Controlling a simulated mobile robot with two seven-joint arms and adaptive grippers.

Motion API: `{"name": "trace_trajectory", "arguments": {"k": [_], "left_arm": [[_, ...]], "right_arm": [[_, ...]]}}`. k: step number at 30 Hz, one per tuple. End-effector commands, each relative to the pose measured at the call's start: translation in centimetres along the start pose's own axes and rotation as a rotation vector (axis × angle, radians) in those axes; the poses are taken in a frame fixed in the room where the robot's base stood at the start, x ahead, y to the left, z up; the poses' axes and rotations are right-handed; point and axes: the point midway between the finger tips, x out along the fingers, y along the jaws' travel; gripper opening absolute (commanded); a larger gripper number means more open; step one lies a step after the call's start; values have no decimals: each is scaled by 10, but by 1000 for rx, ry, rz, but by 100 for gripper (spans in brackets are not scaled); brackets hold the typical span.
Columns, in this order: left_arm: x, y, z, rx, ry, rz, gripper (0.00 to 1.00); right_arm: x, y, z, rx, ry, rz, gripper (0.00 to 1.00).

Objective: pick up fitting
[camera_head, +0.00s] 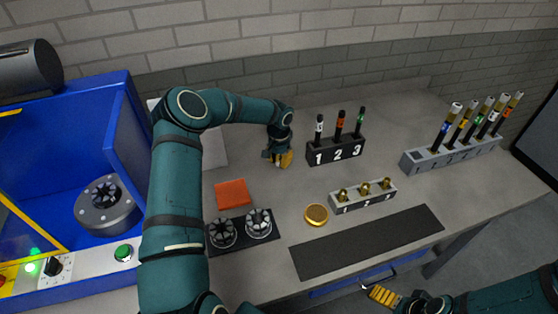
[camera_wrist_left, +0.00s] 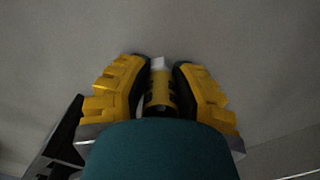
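Brass fittings (camera_head: 363,188) stand upright in a small grey numbered block (camera_head: 362,202) right of the bench's middle. My left gripper (camera_head: 283,160) points down at the bench behind the orange square, left of the black numbered holder and apart from the fittings. In the left wrist view its yellow fingers (camera_wrist_left: 160,80) stand close together. A banded yellow part with a pale tip (camera_wrist_left: 158,63) shows between them; I cannot tell whether it is a finger or a held thing. My right gripper (camera_head: 382,295) is low at the front edge, its fingers partly seen.
A black numbered holder (camera_head: 336,152) carries three dark sticks. A grey rack (camera_head: 450,153) at the right holds several tubes. An orange square (camera_head: 232,194), a gold disc (camera_head: 316,214) and a dark plate with two round parts (camera_head: 240,241) lie nearer. A blue machine (camera_head: 95,95) fills the left.

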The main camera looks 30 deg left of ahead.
Motion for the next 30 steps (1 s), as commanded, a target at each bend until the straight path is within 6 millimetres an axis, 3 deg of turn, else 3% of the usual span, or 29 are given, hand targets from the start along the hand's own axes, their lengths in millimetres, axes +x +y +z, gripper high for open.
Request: {"name": "trace_trajectory", "arguments": {"k": [14, 24, 30], "left_arm": [[-8, 0, -1, 1, 2, -3, 0], [-70, 0, -1, 0, 3, -3, 0], [-95, 0, 0, 0, 1, -2, 0]], "right_arm": [[0, 0, 0, 0, 0, 0, 100], [1, 0, 0, 0, 0, 0, 100], [1, 0, 0, 0, 0, 0, 100]]}}
